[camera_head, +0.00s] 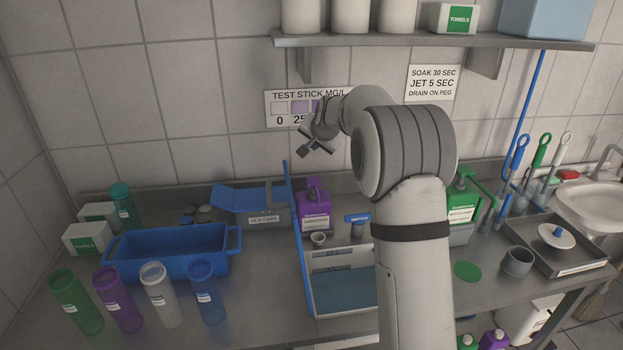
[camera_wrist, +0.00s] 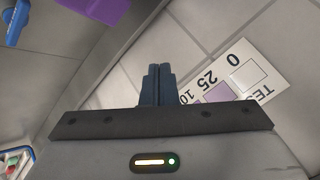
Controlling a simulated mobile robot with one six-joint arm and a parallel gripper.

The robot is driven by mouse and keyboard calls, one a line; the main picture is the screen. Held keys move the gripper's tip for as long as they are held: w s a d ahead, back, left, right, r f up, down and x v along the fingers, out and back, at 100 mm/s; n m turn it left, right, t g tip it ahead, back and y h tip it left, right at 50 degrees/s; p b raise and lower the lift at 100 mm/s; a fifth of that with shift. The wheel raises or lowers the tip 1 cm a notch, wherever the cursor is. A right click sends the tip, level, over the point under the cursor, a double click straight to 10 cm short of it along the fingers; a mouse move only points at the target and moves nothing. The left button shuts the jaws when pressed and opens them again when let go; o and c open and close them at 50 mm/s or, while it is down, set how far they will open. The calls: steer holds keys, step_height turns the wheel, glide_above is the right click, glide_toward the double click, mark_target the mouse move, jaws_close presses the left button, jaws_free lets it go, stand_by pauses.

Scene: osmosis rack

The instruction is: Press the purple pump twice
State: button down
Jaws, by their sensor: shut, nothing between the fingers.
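The purple pump bottle (camera_head: 314,208) stands on the steel counter against the back wall, with a purple pump head on top and a label on its front. My gripper (camera_head: 302,153) is shut and empty, held in the air above the pump, in front of the test stick chart. In the wrist view my shut fingers (camera_wrist: 158,82) point toward the tiled wall. A purple surface (camera_wrist: 98,8), likely the pump bottle, shows at the top left of that view. I cannot tell the exact gap between gripper and pump head.
A small grey cup (camera_head: 318,238) sits just in front of the purple bottle. A blue-edged tray (camera_head: 343,262) stands in front. A green pump bottle (camera_head: 462,205) is right, partly behind my arm. The shelf (camera_head: 430,40) hangs above.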

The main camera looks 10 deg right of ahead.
mark_target(313, 180)
steer(key=shift+f, duration=0.1)
stand_by(0.3)
step_height(313, 180, down, 9)
steer(key=b, duration=0.6)
steer(key=shift+r, duration=0.2)
stand_by(1.6)
steer(key=shift+f+b, duration=0.4)
steer(key=shift+b, duration=0.2)
steer(key=shift+f+b, duration=0.8)
steer(key=shift+f, duration=0.3)
stand_by(0.8)
steer(key=shift+r, duration=0.15)
steer(key=shift+r+p, duration=0.95)
steer(key=shift+r, duration=0.35)
